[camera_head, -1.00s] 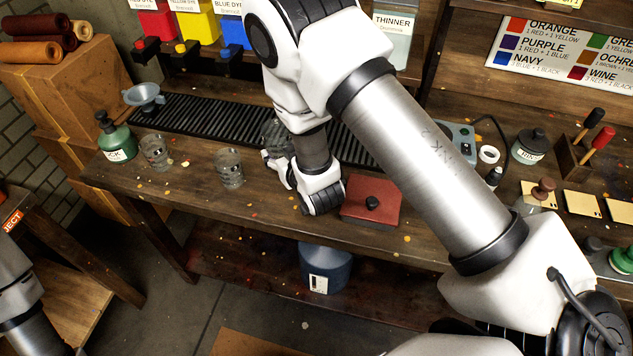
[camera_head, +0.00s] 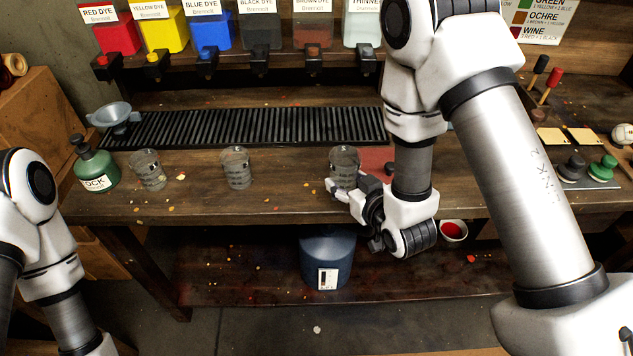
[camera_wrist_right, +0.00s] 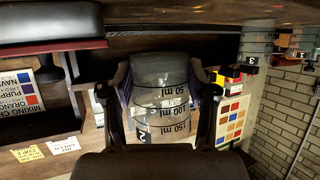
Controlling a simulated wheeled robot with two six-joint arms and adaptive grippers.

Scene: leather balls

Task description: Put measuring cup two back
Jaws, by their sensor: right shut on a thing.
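My right gripper (camera_head: 346,186) is shut on a clear grey measuring cup (camera_head: 344,164) over the front part of the bench. In the right wrist view the cup (camera_wrist_right: 160,98) sits between both fingers of the gripper (camera_wrist_right: 163,88). It appears upside down there, with 50, 100 and 150 ml marks and a 2. Two similar cups stand upright on the bench, a left cup (camera_head: 149,170) and a middle cup (camera_head: 236,168); their numbers are too small to read. My left arm shows at the left edge, but its gripper is out of view.
A black ribbed rack (camera_head: 250,127) runs along the bench (camera_head: 200,205). A green bottle (camera_head: 95,165) and a grey funnel (camera_head: 114,115) stand at left. A red box (camera_head: 376,162) is partly hidden behind my right arm. Bench space is clear between the middle and held cups.

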